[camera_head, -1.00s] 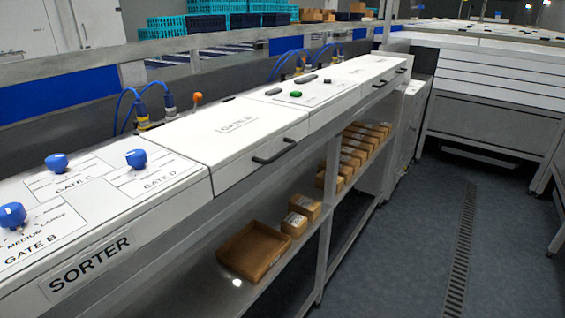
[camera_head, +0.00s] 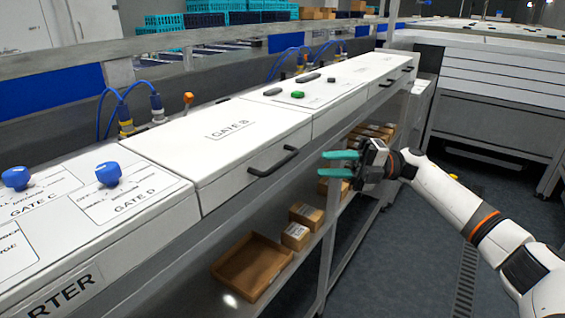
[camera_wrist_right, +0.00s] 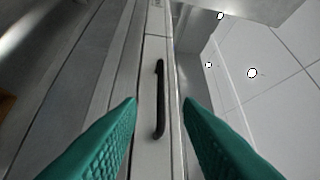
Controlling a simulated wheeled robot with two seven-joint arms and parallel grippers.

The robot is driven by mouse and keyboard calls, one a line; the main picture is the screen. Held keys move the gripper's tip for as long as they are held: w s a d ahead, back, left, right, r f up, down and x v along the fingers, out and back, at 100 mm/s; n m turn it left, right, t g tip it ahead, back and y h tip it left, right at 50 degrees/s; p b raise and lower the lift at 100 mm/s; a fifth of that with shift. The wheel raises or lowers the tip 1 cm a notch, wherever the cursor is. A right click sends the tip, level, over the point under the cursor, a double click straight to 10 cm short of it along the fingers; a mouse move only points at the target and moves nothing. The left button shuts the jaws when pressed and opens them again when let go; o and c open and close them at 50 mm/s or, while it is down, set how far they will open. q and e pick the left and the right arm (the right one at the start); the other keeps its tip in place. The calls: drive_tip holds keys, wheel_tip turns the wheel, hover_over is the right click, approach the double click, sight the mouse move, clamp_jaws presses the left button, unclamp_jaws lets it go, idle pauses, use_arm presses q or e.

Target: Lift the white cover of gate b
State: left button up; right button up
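The white cover of gate B (camera_head: 211,150) lies closed and flat on the sorter, with a "GATE B" label on top. Its black bar handle (camera_head: 273,162) is on the front face. My right gripper (camera_head: 338,163) has teal fingers and is open and empty, to the right of the handle and apart from it. In the right wrist view the handle (camera_wrist_right: 160,98) shows between the two spread fingertips (camera_wrist_right: 160,101), farther off than they are. My left gripper is not in view.
Blue knobs (camera_head: 109,173) for other gates stand on the panel at left. A green button (camera_head: 297,94) is on the unit beyond the cover. A shelf below holds an open cardboard tray (camera_head: 251,270) and small boxes (camera_head: 296,236). The aisle floor (camera_head: 420,225) is clear.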

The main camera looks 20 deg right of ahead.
sight(282, 160)
drive_tip(key=a+p, duration=0.1)
drive_tip(key=a, duration=0.2)
drive_tip(key=a+r+p, duration=0.1)
drive_tip(key=a, duration=0.2)
drive_tip(key=w+a+p, duration=0.1)
drive_tip(key=a, duration=0.2)
drive_tip(key=shift+a+r+p, duration=0.25)
drive_tip(key=shift+r+p, duration=0.1)
drive_tip(key=shift+w+a, duration=0.1)
drive_tip(key=shift+a, duration=0.6)
drive_tip(key=shift+f, duration=0.1)
drive_tip(key=shift+c, duration=0.4)
clamp_jaws()
